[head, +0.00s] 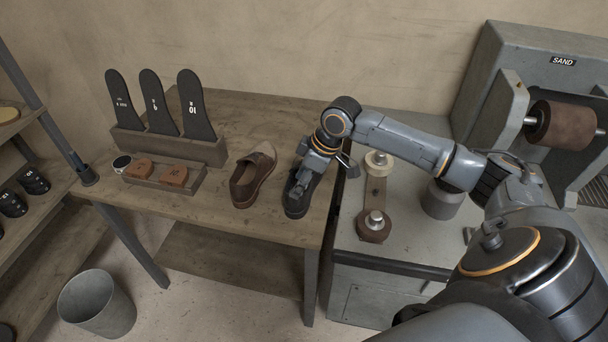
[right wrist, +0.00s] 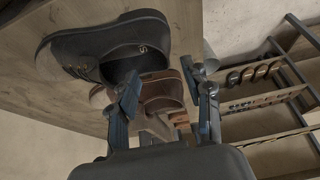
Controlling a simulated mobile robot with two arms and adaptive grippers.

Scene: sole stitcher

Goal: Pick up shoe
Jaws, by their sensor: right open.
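A black shoe (head: 292,205) stands on the wooden table near its right edge. It also shows in the right wrist view (right wrist: 90,48), large, with its dark opening facing the camera. A brown shoe (head: 248,184) stands to its left; in the right wrist view the brown shoe (right wrist: 160,90) is behind the fingers. My right gripper (head: 300,185) is over the black shoe and hides part of it. In the right wrist view my right gripper (right wrist: 163,75) has its fingers apart, nothing held between them; one finger is close to the black shoe's heel end. My left gripper is out of view.
Insole templates stand in a wooden holder (head: 170,147) at the table's back left, with a small tray (head: 165,178) of brown blocks before it. A grey machine bench (head: 400,240) with rollers adjoins on the right. A bin (head: 97,303) stands on the floor. The table's front left is clear.

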